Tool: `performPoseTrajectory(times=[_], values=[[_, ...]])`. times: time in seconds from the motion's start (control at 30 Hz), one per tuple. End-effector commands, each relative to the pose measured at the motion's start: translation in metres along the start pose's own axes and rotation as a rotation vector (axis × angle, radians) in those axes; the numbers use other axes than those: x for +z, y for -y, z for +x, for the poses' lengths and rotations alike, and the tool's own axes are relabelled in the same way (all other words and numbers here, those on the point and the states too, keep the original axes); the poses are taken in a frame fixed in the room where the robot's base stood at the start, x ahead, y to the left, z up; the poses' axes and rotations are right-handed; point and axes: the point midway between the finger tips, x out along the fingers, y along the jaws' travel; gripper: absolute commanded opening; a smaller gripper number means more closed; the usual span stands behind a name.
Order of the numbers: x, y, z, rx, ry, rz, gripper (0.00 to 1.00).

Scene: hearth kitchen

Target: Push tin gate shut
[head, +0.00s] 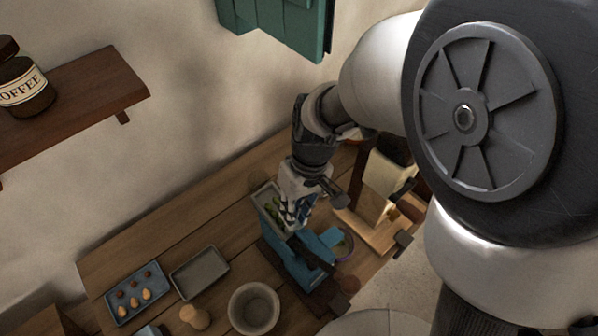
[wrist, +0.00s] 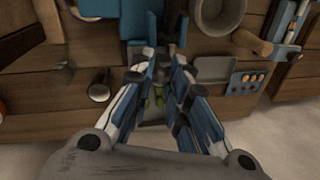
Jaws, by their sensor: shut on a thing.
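A blue device (head: 302,268) stands on the wooden table, with a pale metal trough (head: 264,196) holding green pieces behind it. The device also shows at the top of the wrist view (wrist: 135,28). My gripper (head: 296,212) is down at the device and trough. In the wrist view my gripper (wrist: 160,75) is shut on a narrow part between its fingers, most likely the tin gate. The fingers hide most of that part, so I cannot tell how far the gate stands open. Green pieces in the trough show beyond the fingers.
A blue tray (head: 133,294) with small brown and pale pieces, an empty grey tray (head: 200,272), a wooden knob-topped piece (head: 195,317) and a grey bowl (head: 254,308) stand left. A wooden stand (head: 385,195) is close on the right. A shelf (head: 85,100) and green shutter (head: 275,28) are above.

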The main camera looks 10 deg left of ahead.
Motion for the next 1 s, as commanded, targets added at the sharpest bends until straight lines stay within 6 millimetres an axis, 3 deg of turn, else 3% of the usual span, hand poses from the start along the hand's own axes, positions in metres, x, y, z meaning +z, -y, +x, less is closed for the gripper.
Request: performPoseTrajectory(times=[0.37, 0.63, 0.9, 0.93, 1.0], values=[[0.0, 0.0, 0.0, 0.0, -0.001, 0.0, 0.0], [-0.001, -0.005, 0.028, 0.0, 0.0, 0.001, 0.0], [0.0, -0.006, 0.028, 0.0, 0.001, 0.0, 0.0], [0.0, -0.006, 0.028, 0.0, 0.001, 0.0, 0.16], [0.0, -0.006, 0.028, 0.0, 0.001, 0.0, 0.2]])
